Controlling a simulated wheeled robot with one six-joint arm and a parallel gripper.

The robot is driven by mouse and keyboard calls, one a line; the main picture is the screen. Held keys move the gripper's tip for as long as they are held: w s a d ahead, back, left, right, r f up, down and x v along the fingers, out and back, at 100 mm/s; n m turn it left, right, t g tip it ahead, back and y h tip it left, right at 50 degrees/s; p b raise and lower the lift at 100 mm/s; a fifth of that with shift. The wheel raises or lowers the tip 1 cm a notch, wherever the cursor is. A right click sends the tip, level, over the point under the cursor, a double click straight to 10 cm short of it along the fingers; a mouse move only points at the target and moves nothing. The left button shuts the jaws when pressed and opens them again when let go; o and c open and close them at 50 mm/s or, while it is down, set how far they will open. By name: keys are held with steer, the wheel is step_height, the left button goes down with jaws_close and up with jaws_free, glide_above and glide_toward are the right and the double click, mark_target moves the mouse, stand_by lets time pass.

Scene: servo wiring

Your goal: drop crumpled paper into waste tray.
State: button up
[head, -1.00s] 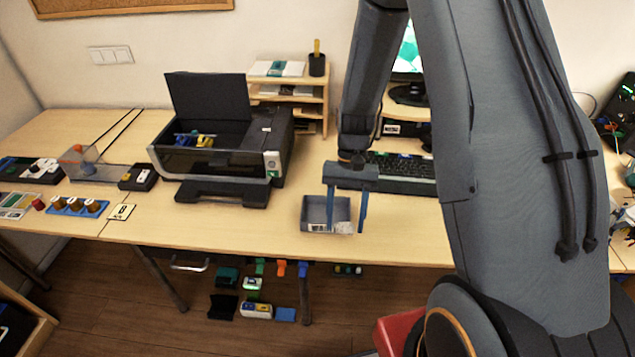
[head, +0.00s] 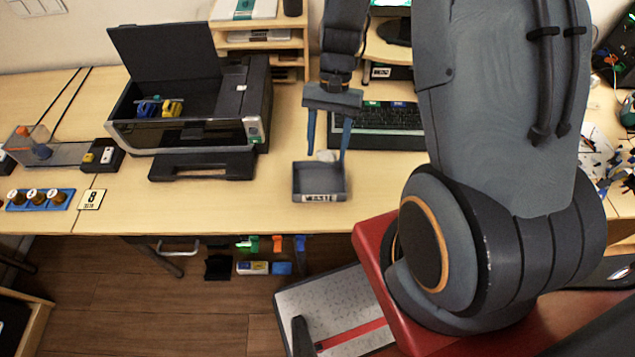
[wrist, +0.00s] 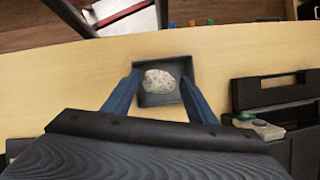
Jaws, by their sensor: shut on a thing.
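The crumpled paper (head: 327,155) is a small pale wad. My gripper (head: 326,153) is shut on it, with a blue finger on either side. The waste tray (head: 320,197) is a small grey open box with a WASTE label on its front wall, standing near the table's front edge. In the head view the paper shows at the tray's back edge. In the wrist view the paper (wrist: 160,82) appears within the outline of the tray (wrist: 182,66). Its exact height above the tray is hard to tell.
A black printer (head: 192,125) with raised lid stands left of the tray. A keyboard (head: 385,128) lies behind it to the right. A small shelf (head: 262,38) is at the back. Bare table surrounds the tray.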

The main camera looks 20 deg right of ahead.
steer(key=shift+f+b, duration=1.1)
steer(key=shift+f, duration=0.55)
steer(key=o, duration=1.1)
steer(key=shift+b+v, duration=0.95)
steer(key=shift+v, duration=2.95)
